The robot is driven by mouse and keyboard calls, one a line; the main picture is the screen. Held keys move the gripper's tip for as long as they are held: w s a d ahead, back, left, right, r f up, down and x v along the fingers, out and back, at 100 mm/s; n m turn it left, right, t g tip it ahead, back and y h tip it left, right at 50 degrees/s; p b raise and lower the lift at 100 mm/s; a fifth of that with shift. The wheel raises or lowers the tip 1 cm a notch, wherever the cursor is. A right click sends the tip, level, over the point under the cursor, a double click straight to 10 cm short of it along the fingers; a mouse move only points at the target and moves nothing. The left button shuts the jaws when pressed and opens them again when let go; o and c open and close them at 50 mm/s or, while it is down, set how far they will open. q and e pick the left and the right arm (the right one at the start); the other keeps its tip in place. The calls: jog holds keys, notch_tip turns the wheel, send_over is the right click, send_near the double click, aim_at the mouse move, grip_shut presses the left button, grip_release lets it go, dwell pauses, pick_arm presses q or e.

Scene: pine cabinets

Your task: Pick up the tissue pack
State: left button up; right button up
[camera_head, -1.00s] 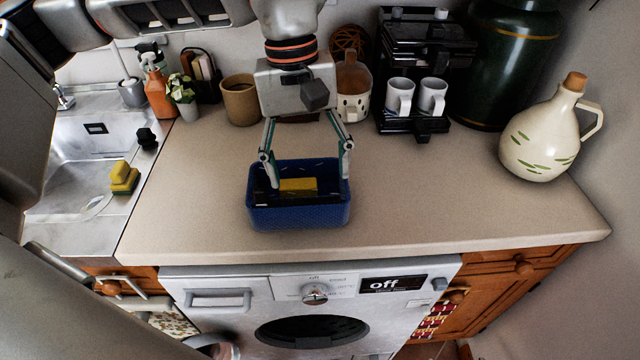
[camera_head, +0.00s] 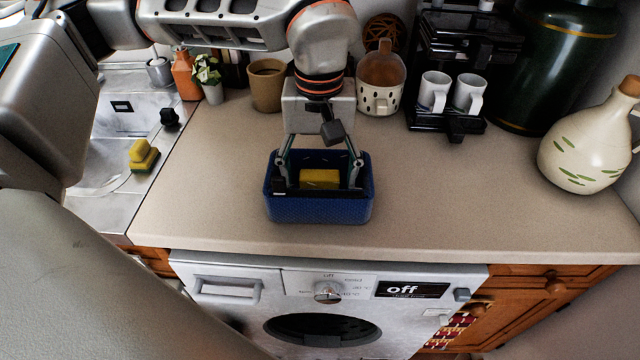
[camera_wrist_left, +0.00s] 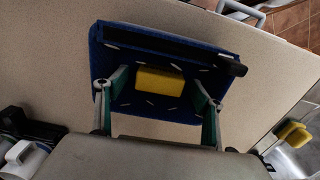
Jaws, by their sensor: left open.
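A yellow block-like pack (camera_head: 319,178), which looks like the tissue pack, lies inside the blue basket (camera_head: 320,210) on the counter. The left wrist view also shows the yellow pack (camera_wrist_left: 159,82) and the blue basket (camera_wrist_left: 150,32) from above. My left gripper (camera_head: 318,184) points down over the basket, fingers spread wide, with its tips inside the rim on either side of the pack. In the left wrist view the fingers (camera_wrist_left: 158,88) show gaps to the pack on both sides. My right gripper is not in view.
A long black object (camera_wrist_left: 165,43) lies along one side of the basket. Behind stand a brown mug (camera_head: 267,88), a spotted pot (camera_head: 380,85) and a coffee machine (camera_head: 455,60) with white cups. A jug (camera_head: 580,150) stands at right. A sponge (camera_head: 143,155) is by the sink.

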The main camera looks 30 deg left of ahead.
pick_arm(q)
jog(key=shift+f, duration=0.4)
jog(key=c, duration=1.2)
jog(key=shift+r, duration=0.15)
